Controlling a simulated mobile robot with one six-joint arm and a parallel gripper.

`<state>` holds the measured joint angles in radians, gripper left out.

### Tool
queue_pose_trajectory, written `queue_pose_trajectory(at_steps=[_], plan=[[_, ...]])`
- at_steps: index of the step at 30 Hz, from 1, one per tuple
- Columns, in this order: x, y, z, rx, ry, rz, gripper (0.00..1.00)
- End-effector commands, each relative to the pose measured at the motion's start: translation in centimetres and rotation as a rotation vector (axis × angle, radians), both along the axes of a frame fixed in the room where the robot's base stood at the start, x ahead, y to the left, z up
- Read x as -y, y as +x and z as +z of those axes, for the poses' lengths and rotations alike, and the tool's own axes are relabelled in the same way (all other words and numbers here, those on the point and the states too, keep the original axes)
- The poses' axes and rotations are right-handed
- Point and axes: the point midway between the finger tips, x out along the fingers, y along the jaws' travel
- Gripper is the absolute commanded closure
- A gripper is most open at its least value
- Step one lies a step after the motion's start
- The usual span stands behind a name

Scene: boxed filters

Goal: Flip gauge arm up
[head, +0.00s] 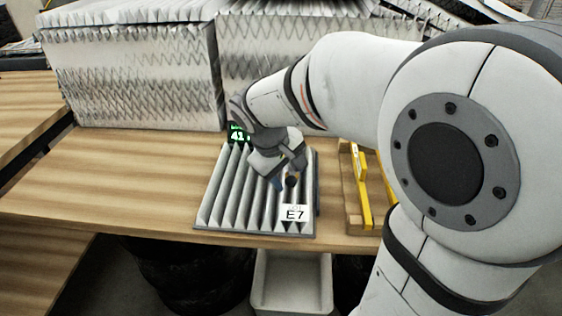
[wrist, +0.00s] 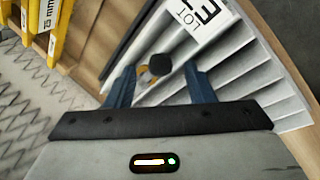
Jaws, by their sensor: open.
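A pleated filter panel (head: 225,195) lies on the wooden table, with a white LOT E7 label (head: 294,213) at its near right corner; the label also shows in the wrist view (wrist: 200,18). A small black round knob (wrist: 160,64) with a yellow-orange part (wrist: 147,74) is over the pleats. I cannot tell for sure that it is the gauge arm. My gripper (wrist: 162,82) is open, with the knob between or just beyond its blue fingertips; contact is unclear. In the head view my gripper (head: 284,181) is low over the panel's right half, partly hiding it.
Yellow gauge pieces (head: 363,190) stand in a wooden holder (head: 351,215) right of the panel, close to my arm. A green-lit display reading 41 (head: 238,134) is at the panel's back. Large filters (head: 130,80) stack behind. A white bin (head: 291,280) is below the front edge. Table left is clear.

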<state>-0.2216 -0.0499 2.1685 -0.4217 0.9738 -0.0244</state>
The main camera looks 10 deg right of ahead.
Motion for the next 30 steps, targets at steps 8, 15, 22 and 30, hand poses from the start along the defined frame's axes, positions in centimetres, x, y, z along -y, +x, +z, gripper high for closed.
queue_pose_trajectory(at_steps=[8, 15, 22, 30], plan=[[0.6, 0.3, -1.8, 0.001, 0.0, 0.001, 0.52], [0.6, 0.3, -1.8, 0.001, 0.001, 0.002, 0.55], [0.5, 0.3, -1.8, 0.001, 0.001, 0.002, 0.74], [0.5, 0.3, -1.8, 0.001, 0.001, 0.003, 0.96]])
